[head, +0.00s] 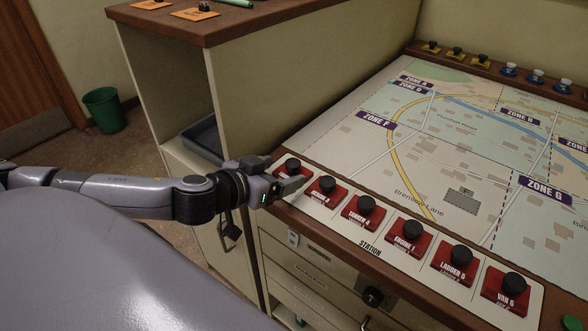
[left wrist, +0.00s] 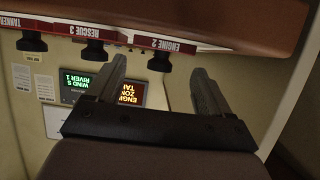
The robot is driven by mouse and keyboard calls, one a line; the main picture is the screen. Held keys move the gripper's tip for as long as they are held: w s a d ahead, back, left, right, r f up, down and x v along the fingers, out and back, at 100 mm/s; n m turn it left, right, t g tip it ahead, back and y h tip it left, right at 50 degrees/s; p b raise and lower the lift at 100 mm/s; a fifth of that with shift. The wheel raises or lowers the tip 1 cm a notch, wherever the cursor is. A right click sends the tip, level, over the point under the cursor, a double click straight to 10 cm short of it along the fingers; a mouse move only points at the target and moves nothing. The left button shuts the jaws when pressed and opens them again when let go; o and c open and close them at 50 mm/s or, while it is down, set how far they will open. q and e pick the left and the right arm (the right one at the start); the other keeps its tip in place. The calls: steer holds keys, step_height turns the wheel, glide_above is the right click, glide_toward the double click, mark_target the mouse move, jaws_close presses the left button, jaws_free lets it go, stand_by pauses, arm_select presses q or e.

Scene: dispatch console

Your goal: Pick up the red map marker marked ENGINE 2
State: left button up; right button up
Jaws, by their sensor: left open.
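The red ENGINE 2 marker (head: 293,167), with a black round knob, is leftmost in the front row of the map board in the head view. My left gripper partly covers it, so its label is not readable there. In the left wrist view the ENGINE 2 marker (left wrist: 166,44) appears upside down with its label readable, and its knob shows ahead between the fingers. My left gripper (head: 279,176) is open at the board's front left corner; its two fingers (left wrist: 158,88) show in the wrist view with nothing held. I cannot tell whether they touch the knob. My right gripper is not in view.
The RESCUE 3 marker (head: 326,189) stands close beside it, then the TANKER marker (head: 364,210), ENGINE 1 (head: 408,236), LADDER 5 (head: 456,262) and VAN 6 (head: 508,291). A raised cabinet (head: 270,70) stands behind the gripper. The map (head: 450,150) has free room.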

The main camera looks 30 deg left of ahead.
mark_target(288, 167)
arm_select(q)
steer(key=shift+w, duration=0.7)
steer(key=shift+p+x, duration=0.5)
steer(key=shift+x, duration=1.5)
steer(key=shift+s, duration=0.1)
steer(key=c, duration=0.7)
steer(key=shift+c, duration=0.2)
